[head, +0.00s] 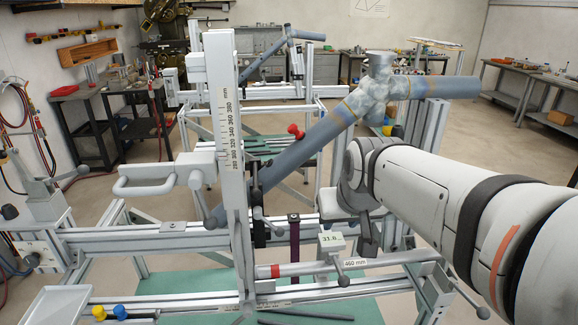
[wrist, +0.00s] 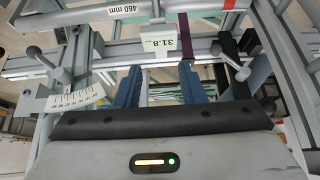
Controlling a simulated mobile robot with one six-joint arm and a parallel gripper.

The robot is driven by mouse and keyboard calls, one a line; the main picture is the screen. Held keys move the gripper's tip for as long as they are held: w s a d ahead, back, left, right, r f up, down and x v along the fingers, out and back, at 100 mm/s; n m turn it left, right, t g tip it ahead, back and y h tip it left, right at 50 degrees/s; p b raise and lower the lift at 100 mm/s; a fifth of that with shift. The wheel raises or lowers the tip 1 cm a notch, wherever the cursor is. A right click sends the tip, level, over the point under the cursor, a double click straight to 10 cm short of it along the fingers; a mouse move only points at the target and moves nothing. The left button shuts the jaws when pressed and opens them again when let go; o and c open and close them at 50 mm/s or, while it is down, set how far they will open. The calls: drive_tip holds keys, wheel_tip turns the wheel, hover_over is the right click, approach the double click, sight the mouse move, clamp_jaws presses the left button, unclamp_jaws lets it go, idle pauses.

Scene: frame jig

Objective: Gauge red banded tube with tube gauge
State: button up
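The red banded tube (head: 312,268) lies level across the front of the jig, with a red band near its left part and a 460 mm label. In the wrist view the tube (wrist: 75,16) crosses the top edge, with its band at the upper right. A pale block marked 31.8 (head: 331,242), which looks like the tube gauge, stands just behind the tube. It also shows in the wrist view (wrist: 162,39), ahead of my gripper. My gripper (wrist: 160,86) has its two blue fingers apart, nothing seen between them. In the head view my arm hides most of it.
A tall scaled column (head: 229,130) rises left of the tube. A grey frame with a slanted tube (head: 305,145) stands behind. Clamp handles (head: 341,270) stick out near the tube. A dark purple strip (head: 294,235) stands left of the block. A white tray (head: 55,306) is at lower left.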

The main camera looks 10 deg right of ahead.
drive_tip(key=p+v, duration=0.1)
drive_tip(key=v, duration=0.2)
drive_tip(key=shift+s+r+p, duration=0.2)
drive_tip(key=shift+r+p, duration=0.15)
drive_tip(key=s+f+g, duration=0.3)
drive_tip(key=s+f, duration=0.6)
drive_tip(key=shift+s+a, duration=0.3)
drive_tip(key=shift+s, duration=0.1)
idle(2.3)
